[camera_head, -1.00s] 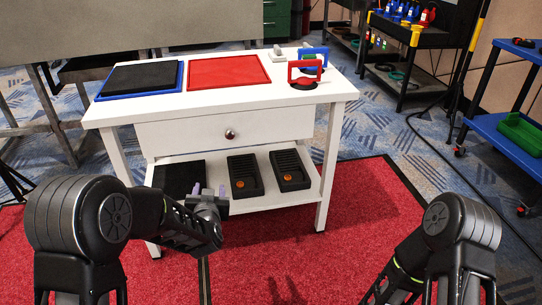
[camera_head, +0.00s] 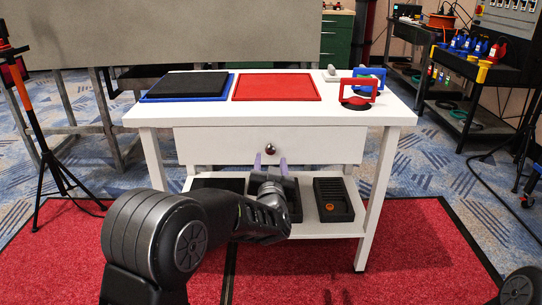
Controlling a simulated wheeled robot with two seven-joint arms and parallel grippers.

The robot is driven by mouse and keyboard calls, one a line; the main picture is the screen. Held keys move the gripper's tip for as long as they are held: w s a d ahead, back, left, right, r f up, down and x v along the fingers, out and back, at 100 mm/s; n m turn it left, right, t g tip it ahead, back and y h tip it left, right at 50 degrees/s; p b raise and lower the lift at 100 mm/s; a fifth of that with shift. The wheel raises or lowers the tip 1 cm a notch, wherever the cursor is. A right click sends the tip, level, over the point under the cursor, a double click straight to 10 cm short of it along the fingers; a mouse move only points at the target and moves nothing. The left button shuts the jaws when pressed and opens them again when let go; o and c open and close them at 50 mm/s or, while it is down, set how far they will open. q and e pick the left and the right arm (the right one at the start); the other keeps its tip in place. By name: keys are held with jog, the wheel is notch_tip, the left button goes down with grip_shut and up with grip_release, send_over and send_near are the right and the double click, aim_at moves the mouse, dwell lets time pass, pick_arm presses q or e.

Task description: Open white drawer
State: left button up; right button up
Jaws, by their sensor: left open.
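The white drawer (camera_head: 220,146) is in the white table in the middle of the head view. Its front is close to the table frame and looks shut. A round metal knob (camera_head: 270,149) is on the drawer front. My left gripper (camera_head: 270,163) is open, with its two pale fingers pointing up and forward just below the knob in the picture. I cannot tell how far in front of the knob the fingers are. My right gripper is out of view.
A red mat (camera_head: 276,87), a black pad (camera_head: 188,85) and red and blue suction handles lie on the white tabletop (camera_head: 300,112). Black trays (camera_head: 333,200) sit on the lower shelf. A tripod stands at left. Red carpet (camera_head: 400,240) in front is clear.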

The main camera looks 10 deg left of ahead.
aim_at(270, 152)
pick_arm(q)
jog(key=b+x, duration=0.1)
jog(key=x, duration=0.4)
jog(key=shift+w+a, duration=0.1)
jog(key=shift+w, duration=0.15)
jog(key=shift+c, duration=0.5)
grip_shut()
dwell(0.7)
